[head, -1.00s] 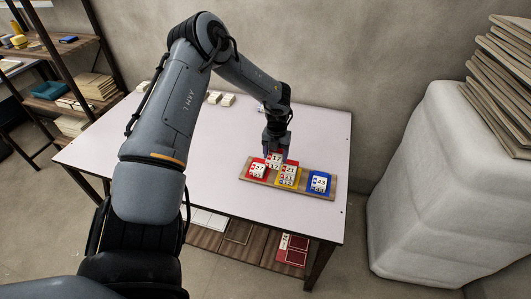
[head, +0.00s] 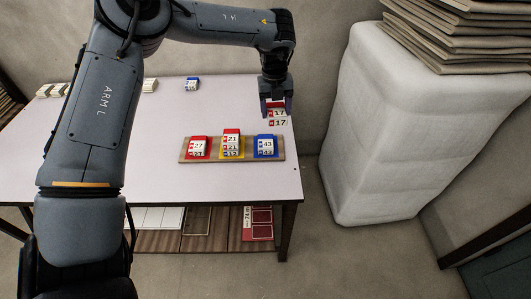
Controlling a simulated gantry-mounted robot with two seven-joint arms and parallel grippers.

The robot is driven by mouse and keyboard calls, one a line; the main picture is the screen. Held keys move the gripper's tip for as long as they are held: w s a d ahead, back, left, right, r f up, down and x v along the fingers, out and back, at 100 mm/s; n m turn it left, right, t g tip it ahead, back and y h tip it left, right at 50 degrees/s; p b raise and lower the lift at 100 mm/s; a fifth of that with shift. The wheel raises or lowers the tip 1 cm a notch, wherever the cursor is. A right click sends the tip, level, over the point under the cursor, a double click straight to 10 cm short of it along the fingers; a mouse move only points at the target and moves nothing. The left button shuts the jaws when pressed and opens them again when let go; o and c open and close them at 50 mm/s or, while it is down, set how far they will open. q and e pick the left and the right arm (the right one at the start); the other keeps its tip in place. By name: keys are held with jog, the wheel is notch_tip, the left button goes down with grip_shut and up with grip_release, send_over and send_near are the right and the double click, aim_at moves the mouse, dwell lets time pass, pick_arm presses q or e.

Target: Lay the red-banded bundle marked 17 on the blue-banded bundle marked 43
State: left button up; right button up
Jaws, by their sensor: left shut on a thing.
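The red-banded bundle marked 17 (head: 278,115) hangs in my left gripper (head: 275,103), which is shut on it. It is in the air beyond and slightly right of the wooden board, apart from everything else. The blue-banded bundle marked 43 (head: 265,146) lies at the right end of the wooden board (head: 222,158). My left gripper is behind and above it in the head view. My right gripper is not in view.
On the board, a red-banded bundle marked 27 (head: 198,147) lies left and a yellow-banded stack marked 21 (head: 232,144) lies in the middle. A white padded block (head: 385,130) stands right.

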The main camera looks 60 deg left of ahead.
pick_arm(q)
jog(key=w+d+f+m+b, duration=0.1)
jog(key=w+d+f+b, duration=0.3)
jog(key=d, duration=0.1)
jog(key=b, duration=0.5)
send_over(266, 141)
notch_tip(266, 141, down, 8)
jog(key=shift+s+a+r, duration=0.1)
jog(key=shift+a, duration=0.05)
jog(key=shift+f+b, duration=1.1)
jog(key=shift+f, duration=0.95)
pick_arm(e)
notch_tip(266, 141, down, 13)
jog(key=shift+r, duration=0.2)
pick_arm(q)
jog(key=shift+r, duration=0.1)
jog(key=o, duration=1.1)
jog(key=shift+f, duration=0.2)
jog(key=shift+o, duration=0.2)
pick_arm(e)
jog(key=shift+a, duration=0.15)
